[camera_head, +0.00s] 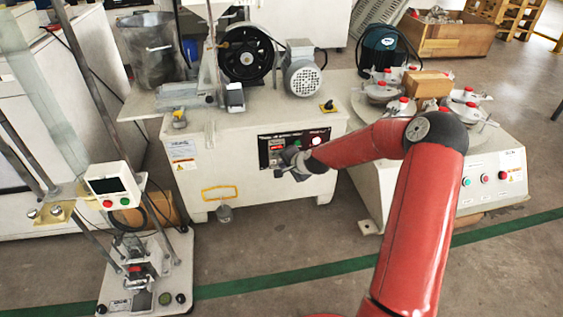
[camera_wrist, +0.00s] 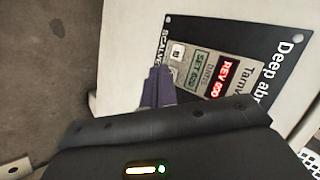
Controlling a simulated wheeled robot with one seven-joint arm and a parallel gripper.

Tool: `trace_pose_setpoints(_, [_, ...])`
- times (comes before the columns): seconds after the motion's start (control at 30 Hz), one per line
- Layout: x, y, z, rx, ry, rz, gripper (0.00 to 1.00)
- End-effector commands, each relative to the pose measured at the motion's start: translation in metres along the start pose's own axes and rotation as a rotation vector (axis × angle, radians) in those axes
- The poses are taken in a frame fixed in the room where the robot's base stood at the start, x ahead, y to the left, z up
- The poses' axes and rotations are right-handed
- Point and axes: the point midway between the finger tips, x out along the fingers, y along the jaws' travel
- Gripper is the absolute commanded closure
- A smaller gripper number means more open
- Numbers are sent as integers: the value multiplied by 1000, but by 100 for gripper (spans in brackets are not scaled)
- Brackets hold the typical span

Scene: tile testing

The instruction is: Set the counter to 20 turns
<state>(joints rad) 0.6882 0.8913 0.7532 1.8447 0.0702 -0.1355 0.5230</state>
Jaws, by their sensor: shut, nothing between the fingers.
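The counter (camera_wrist: 205,75) is on a black panel (camera_wrist: 262,50) of the white machine's front, turned sideways in the wrist view. Its red display (camera_wrist: 220,79) appears to read REV 000. A greenish display (camera_wrist: 198,70) beside it shows SET with digits too blurred to read surely. A small light button (camera_wrist: 177,51) lies beside the displays. My gripper (camera_wrist: 160,72) is shut and empty, its tips just beside the counter's lower edge near the button; contact cannot be told. In the head view my gripper (camera_head: 281,172) is at the panel (camera_head: 275,139) and hides part of it.
The white machine (camera_head: 235,165) carries a motor (camera_head: 302,70) and a black wheel (camera_head: 246,54) on top. A second machine (camera_head: 485,165) with round discs stands to the right. A test stand (camera_head: 150,270) is at the lower left. Open floor (camera_head: 280,235) lies in front.

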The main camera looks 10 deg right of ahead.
Motion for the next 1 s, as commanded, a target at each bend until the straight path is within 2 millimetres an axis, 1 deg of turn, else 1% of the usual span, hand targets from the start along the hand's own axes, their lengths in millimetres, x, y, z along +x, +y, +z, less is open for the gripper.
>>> trace_pose_setpoints(0.2, [-7, 6, 5, 0, 0, 1, 100])
trace_pose_setpoints(0.57, [-10, 7, 7, 0, 0, 0, 100])
trace_pose_setpoints(1.0, [-39, 28, 27, 0, 1, 0, 100])
